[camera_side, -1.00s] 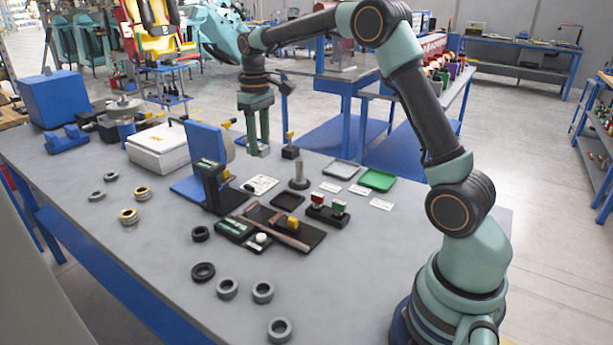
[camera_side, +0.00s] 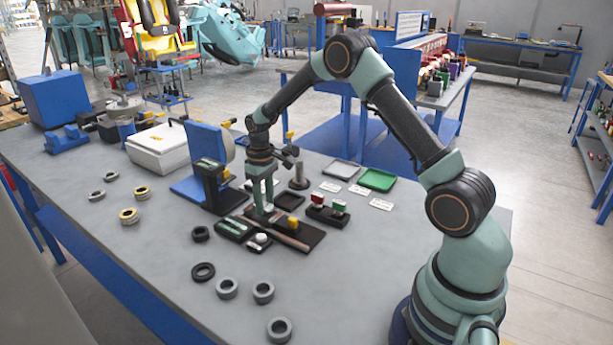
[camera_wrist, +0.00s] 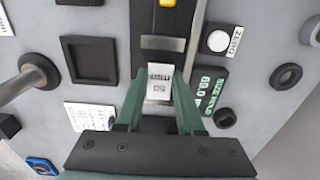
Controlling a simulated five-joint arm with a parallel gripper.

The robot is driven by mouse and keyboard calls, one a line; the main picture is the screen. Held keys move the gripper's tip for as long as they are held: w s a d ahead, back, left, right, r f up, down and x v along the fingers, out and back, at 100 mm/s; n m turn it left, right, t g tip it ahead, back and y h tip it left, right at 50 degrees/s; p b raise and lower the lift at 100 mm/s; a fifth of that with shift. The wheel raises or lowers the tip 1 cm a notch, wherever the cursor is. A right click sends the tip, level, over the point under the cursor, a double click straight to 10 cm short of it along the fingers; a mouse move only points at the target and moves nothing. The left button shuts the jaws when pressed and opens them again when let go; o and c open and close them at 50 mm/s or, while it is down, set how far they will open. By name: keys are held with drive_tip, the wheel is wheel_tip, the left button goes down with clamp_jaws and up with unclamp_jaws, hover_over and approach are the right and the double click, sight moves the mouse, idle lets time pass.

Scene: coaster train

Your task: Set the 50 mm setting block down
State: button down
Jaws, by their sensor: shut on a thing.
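The 50 mm setting block (camera_wrist: 158,86) is a small pale block marked 50, seen in the wrist view between the green fingers of my gripper (camera_wrist: 160,76). My gripper is shut on it. In the side view my gripper (camera_side: 264,210) points down, low over the left end of the black base plate (camera_side: 312,238) with its long brownish bar (camera_side: 292,241) and yellow piece (camera_side: 293,224). The block is too small to make out clearly there. I cannot tell whether its underside touches the plate.
A readout with green digits (camera_wrist: 211,88) and a white round ZERO button (camera_wrist: 218,41) lie close beside my fingers. An empty black square tray (camera_wrist: 89,60) and a grey post (camera_side: 299,178) stand on the other side. A dark upright stand (camera_side: 212,188) is near. Rings lie at the front.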

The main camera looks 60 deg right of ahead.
sight(265, 206)
drive_tip(key=shift+f, duration=0.95)
drive_tip(key=shift+f, duration=0.15)
drive_tip(key=c, duration=0.8)
unclamp_jaws()
wheel_tip(265, 206, up, 12)
drive_tip(key=s+a+r+t, duration=0.3)
drive_tip(key=s+a+r, duration=0.4)
drive_tip(key=r, duration=0.4)
drive_tip(key=shift+s+a+r+t, duration=0.1)
drive_tip(key=shift+s+a+t, duration=0.45)
drive_tip(key=shift+s, duration=1.55)
drive_tip(key=shift+s+a+r+t, duration=0.1)
drive_tip(key=shift+s+a+t, duration=0.2)
drive_tip(key=shift+s+a, duration=1.15)
drive_tip(key=shift+s+r+t, duration=0.1)
drive_tip(key=shift+s+t, duration=0.35)
drive_tip(key=shift+s, duration=2.25)
